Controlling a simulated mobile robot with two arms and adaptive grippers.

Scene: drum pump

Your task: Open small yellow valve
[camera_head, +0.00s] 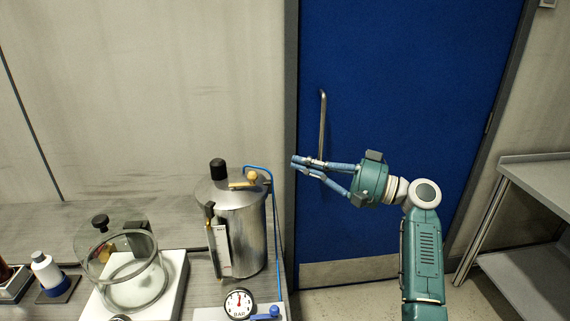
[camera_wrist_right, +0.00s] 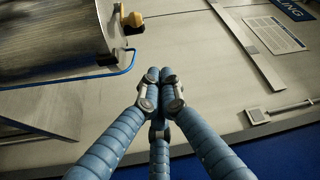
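A metal drum (camera_head: 238,230) stands on the bench, with a dark knob on its lid. A yellow lever (camera_head: 242,185) and a small round yellow knob (camera_head: 252,175) sit at the right of the lid, near a blue hose. I cannot tell which of the two is the small valve. A yellow knob (camera_wrist_right: 134,20) also shows in the right wrist view, above and left of my fingertips. My right gripper (camera_head: 297,162) is to the right of the drum, apart from it, in front of the blue door. Its fingertips (camera_wrist_right: 161,74) are together, with nothing visible between them. My left gripper is out of view.
A blue hose (camera_head: 274,215) runs down the drum's right side. A pressure gauge (camera_head: 239,303) and a blue-handled valve (camera_head: 264,313) are in front. A glass vessel (camera_head: 131,285) and a white bottle (camera_head: 45,269) stand left. A metal shelf (camera_head: 543,180) is far right.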

